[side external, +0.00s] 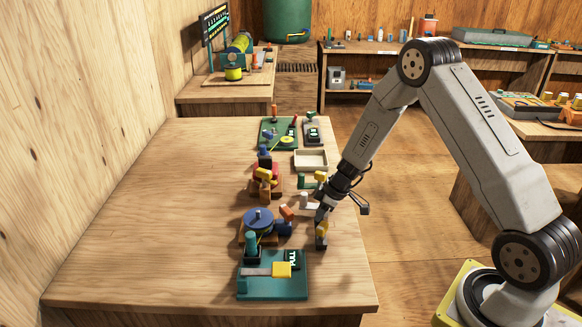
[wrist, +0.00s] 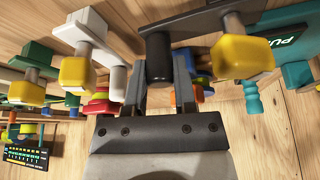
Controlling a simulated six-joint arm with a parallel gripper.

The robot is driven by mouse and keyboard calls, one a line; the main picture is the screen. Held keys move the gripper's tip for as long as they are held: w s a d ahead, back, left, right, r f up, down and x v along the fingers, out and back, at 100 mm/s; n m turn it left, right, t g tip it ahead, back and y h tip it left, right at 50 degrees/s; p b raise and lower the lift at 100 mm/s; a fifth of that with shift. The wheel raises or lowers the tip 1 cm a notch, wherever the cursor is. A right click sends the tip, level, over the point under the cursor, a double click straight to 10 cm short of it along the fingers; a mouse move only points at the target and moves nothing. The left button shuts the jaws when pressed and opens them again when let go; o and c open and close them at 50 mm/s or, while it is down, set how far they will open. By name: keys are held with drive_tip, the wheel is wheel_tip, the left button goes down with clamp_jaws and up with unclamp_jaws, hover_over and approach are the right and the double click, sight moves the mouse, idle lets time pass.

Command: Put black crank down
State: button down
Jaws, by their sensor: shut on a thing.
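The black crank (side external: 321,240) has a dark arm, a black grip (wrist: 159,58) and a yellow knob (wrist: 229,60). My gripper (side external: 322,214) is shut on the black grip, which sits between the two fingers in the wrist view (wrist: 159,82). The crank is near the right edge of the table, to the right of the blue reel. I cannot tell whether its underside touches the wood. The yellow knob is to the right of the fingers in the wrist view.
A white crank (side external: 307,202) and a green crank (side external: 306,182) lie just behind. A teal board (side external: 272,288) with a yellow block stands at the front left, a blue reel (side external: 258,222) at left. Bare wood (side external: 345,285) lies in front, near the table edge.

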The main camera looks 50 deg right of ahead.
drive_tip(key=shift+f, duration=0.1)
drive_tip(key=shift+c, duration=2.1)
unclamp_jaws()
drive_tip(key=v, duration=1.2)
drive_tip(key=shift+s, duration=0.1)
drive_tip(key=s+a+r+m+h, duration=0.1)
drive_tip(key=s+a+r+m, duration=0.1)
drive_tip(key=s+a, duration=0.4)
drive_tip(key=s+a+r+m+g+h, duration=0.1)
drive_tip(key=s+a+r+m, duration=0.1)
drive_tip(key=s+a+m, duration=0.2)
drive_tip(key=shift+s+a+r, duration=0.25)
drive_tip(key=shift+s+a, duration=1.5)
drive_tip(key=shift+s, duration=0.2)
